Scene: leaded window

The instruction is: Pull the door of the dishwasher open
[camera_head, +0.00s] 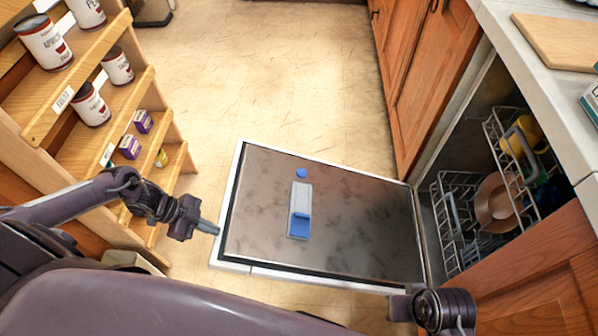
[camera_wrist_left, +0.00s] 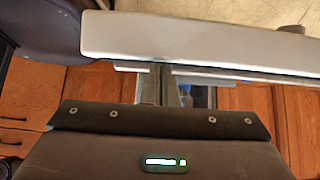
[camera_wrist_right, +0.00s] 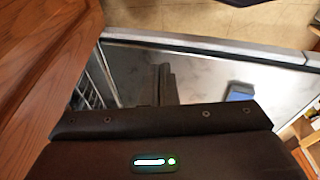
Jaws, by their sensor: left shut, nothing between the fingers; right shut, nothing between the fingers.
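The dishwasher door (camera_head: 365,220) is swung down and lies about flat, its dark steel inner face up, with a blue and grey dispenser (camera_head: 300,211) on it. My left gripper (camera_head: 216,229) is shut and empty at the door's outer left edge; whether it touches is unclear. In the left wrist view the shut fingers (camera_wrist_left: 172,90) are close to the pale door edge (camera_wrist_left: 190,45). My right gripper (camera_wrist_right: 162,84) is shut and empty over the door's inner face (camera_wrist_right: 205,80). In the head view its fingers are not visible.
Dish racks (camera_head: 462,220) with a brown plate (camera_head: 495,203) and a yellow item sit inside the dishwasher at right. Wooden cabinets and a pale counter flank it. A wooden shelf (camera_head: 100,50) with cans stands at left. The floor (camera_head: 270,80) beyond the door is clear.

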